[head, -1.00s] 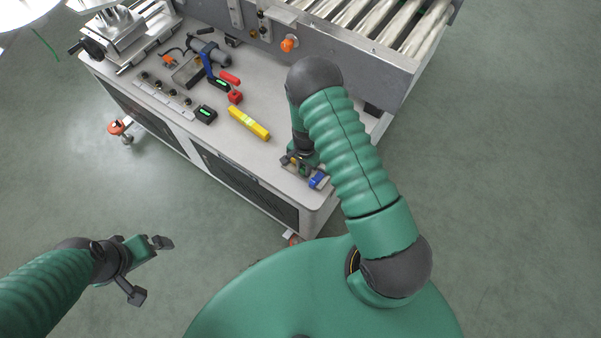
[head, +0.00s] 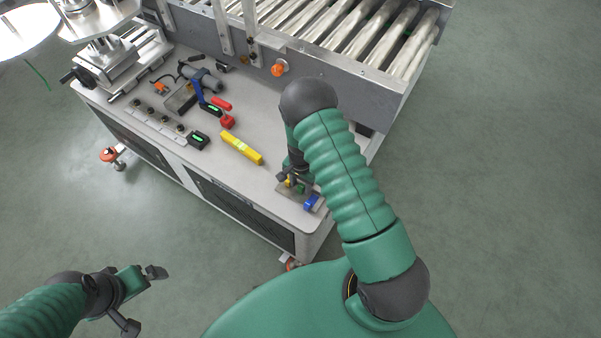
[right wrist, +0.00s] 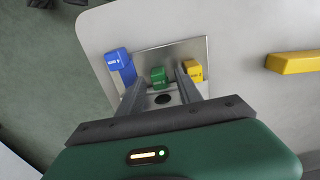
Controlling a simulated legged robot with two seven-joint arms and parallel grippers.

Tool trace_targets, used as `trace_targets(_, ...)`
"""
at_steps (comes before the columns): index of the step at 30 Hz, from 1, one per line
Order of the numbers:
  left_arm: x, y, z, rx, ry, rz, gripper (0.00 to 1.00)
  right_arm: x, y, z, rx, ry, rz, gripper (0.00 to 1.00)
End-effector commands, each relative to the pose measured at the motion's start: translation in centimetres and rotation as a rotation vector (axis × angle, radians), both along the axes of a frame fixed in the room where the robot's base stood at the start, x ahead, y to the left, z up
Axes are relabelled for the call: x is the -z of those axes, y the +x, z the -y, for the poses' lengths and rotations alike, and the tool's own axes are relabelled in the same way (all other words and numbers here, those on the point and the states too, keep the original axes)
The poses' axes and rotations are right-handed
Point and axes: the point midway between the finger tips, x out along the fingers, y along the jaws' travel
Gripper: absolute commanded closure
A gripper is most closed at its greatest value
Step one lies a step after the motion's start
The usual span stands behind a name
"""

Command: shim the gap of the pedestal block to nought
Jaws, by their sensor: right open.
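A blue shim block (right wrist: 120,66), a green one (right wrist: 158,77) and a yellow one (right wrist: 193,71) stand in a shallow metal tray (right wrist: 172,53) at the table's corner. My right gripper (right wrist: 157,80) is open over the tray, its fingers either side of the green block with nothing gripped. In the head view my right gripper (head: 293,184) is partly hidden by its arm, and the blue block (head: 311,203) shows beside it. My left gripper (head: 143,299) is open and empty over the floor. I cannot make out for sure which part is the pedestal block.
A yellow level (head: 241,148) lies on the tabletop left of the tray, also in the wrist view (right wrist: 295,62). Further back are a black box with green display (head: 198,140), a red-handled clamp (head: 222,104) and a grey motor (head: 208,82). The roller conveyor (head: 340,50) borders the back.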

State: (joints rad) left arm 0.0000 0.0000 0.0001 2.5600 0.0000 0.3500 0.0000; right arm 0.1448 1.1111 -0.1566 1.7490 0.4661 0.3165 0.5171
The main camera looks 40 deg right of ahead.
Motion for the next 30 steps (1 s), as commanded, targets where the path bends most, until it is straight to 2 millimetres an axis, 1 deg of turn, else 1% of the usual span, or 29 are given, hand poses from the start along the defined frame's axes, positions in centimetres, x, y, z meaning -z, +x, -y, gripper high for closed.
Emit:
trace_targets(1,-0.3,0.0,0.0,0.0,0.0,0.0,0.0,-1.4,0.1,0.0,-0.001,-0.001,0.004,0.58)
trace_targets(9,-1.0,0.0,0.0,0.0,0.0,0.0,0.0,-9.4,0.3,0.0,-0.001,-0.001,0.006,0.58)
trace_targets(12,-1.2,0.0,0.0,0.0,0.0,0.0,0.0,-12.0,0.2,0.0,-0.001,-0.001,0.004,0.58)
trace_targets(15,-1.4,0.0,0.0,0.0,0.0,0.0,0.0,-13.7,0.2,0.0,-0.001,0.0,0.002,0.58)
trace_targets(18,-1.4,0.0,0.0,0.0,0.0,0.0,0.0,-14.7,0.2,0.0,-0.001,0.0,0.0,0.58)
trace_targets(20,-1.4,0.0,0.0,0.0,0.0,0.0,0.0,-14.9,0.1,0.0,0.0,0.001,-0.001,0.58)
trace_targets(30,-1.4,0.0,0.0,0.0,0.0,0.0,0.0,-15.0,0.1,0.0,0.0,0.0,-0.001,0.58)
